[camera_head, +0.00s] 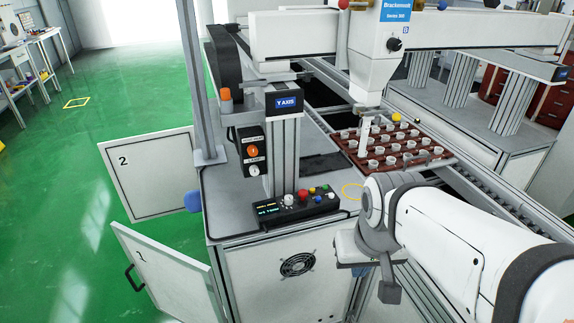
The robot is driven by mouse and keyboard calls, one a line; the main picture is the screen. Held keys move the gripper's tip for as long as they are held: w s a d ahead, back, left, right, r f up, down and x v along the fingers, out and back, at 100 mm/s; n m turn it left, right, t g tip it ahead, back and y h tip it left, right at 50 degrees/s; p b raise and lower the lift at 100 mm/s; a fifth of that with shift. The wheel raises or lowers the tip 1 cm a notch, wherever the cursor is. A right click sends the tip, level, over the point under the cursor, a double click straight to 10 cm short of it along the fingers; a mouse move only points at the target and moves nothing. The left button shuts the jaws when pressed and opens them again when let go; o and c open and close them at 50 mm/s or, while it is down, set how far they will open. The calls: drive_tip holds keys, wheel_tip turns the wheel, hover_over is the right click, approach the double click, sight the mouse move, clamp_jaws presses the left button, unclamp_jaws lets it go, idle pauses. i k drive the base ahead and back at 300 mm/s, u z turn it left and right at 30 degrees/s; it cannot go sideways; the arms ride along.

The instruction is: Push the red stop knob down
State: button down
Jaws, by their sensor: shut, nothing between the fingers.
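The red stop knob (303,195) is a small round red cap on the black control panel (270,209) at the front of the machine top. It stands among a pale knob to its left and smaller coloured buttons to its right. Its travel is too small to judge here. My gripper (389,292) is the dark grey end below my white arm, right of and nearer than the panel. It is shut and empty, hangs downward in front of the machine's front side, and is apart from the knob. Its fingertips are small and hard to make out.
A post with a Y AXIS box (284,103) rises just behind the panel. A brown tray (400,158) of several pots lies on the conveyor, under a white dispenser (372,75). Two cabinet doors (150,175) stand open at left. Green floor (75,200) is clear beyond.

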sight(303, 193)
drive_tip(key=k, duration=1.25)
drive_tip(key=u, duration=0.45)
drive_tip(key=i, duration=1.55)
drive_tip(key=z, duration=0.55)
